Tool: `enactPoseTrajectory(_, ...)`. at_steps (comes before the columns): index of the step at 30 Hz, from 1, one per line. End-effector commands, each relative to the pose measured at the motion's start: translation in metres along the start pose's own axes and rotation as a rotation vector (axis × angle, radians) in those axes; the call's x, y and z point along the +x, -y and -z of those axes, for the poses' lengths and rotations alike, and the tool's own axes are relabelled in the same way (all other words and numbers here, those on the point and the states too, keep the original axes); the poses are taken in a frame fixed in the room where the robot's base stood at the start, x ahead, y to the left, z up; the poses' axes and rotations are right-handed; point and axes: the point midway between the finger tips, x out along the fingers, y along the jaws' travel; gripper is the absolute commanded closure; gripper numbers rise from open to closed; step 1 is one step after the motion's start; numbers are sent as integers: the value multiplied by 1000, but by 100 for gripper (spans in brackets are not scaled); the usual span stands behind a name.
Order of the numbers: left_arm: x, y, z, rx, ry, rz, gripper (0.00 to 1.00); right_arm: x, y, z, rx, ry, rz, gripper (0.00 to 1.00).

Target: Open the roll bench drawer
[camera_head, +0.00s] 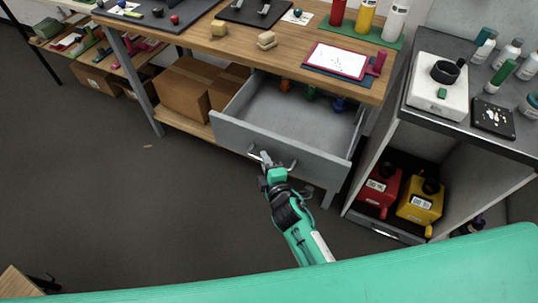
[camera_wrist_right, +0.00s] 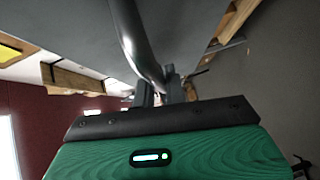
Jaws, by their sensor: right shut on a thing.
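The grey roll bench drawer (camera_head: 245,140) stands pulled out from under the wooden bench top. Its inside shows, with a few small coloured things at the back: orange, green and blue. A bar handle (camera_head: 288,167) runs across its front. My right gripper (camera_head: 266,163) is at the drawer front, shut on the handle near its left part. In the right wrist view the curved metal handle (camera_wrist_right: 138,45) runs down to between the fingers (camera_wrist_right: 160,90). My left gripper is in neither view.
The bench top (camera_head: 200,45) carries a framed white sheet (camera_head: 338,60), small wooden blocks and coloured bottles. Cardboard boxes (camera_head: 185,88) sit on the lower shelf. A cabinet on the right holds a red jug (camera_head: 378,190) and a yellow jug (camera_head: 420,205). The floor (camera_head: 120,210) at left is mostly clear.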

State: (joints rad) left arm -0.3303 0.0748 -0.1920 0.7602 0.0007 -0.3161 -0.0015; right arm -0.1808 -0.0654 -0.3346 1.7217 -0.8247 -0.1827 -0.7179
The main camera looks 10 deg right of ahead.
Motion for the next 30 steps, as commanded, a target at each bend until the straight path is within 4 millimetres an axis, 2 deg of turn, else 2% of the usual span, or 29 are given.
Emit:
enactPoseTrajectory(11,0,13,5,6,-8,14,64,-1,1,2,-1,-1,1,100)
enactPoseTrajectory(12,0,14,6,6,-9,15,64,-1,1,2,-1,-1,1,82)
enactPoseTrajectory(15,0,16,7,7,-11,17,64,-1,1,1,-1,-1,1,66)
enactPoseTrajectory(25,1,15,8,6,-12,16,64,-4,1,1,-1,-1,1,66)
enactPoseTrajectory(30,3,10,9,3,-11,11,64,-23,3,1,0,0,2,66)
